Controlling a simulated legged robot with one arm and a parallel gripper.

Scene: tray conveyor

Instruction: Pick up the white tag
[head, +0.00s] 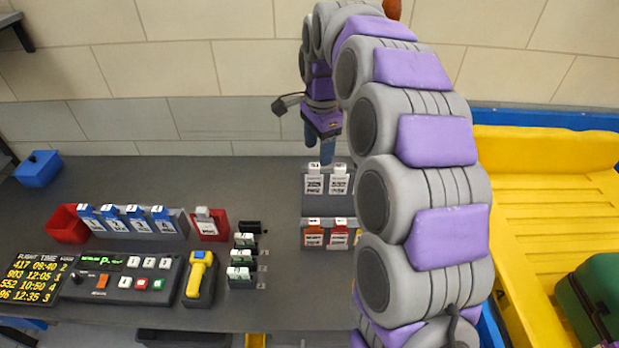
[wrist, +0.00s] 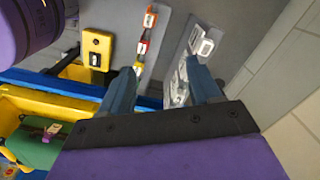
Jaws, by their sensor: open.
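White tags with black print hang in the back row of a grey rack (head: 327,206). In the head view I see a left one (head: 314,184) and a right one (head: 339,183). My gripper (head: 320,152) is open, pointing down just above and behind this row. In the wrist view my gripper (wrist: 162,78) has its two fingers apart. One white tag (wrist: 180,88) shows beside the right finger, partly hidden by it, and another white tag (wrist: 205,45) lies farther off. I cannot tell whether a finger touches a tag.
Orange-red tags (head: 313,236) hang in the rack's front row. Blue-topped tags (head: 138,219), a red-backed tag (head: 208,224), a black slotted holder (head: 243,272), a yellow scanner (head: 200,276) and a console (head: 120,278) stand left. A yellow conveyor tray (head: 540,225) with a green case (head: 596,290) lies right.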

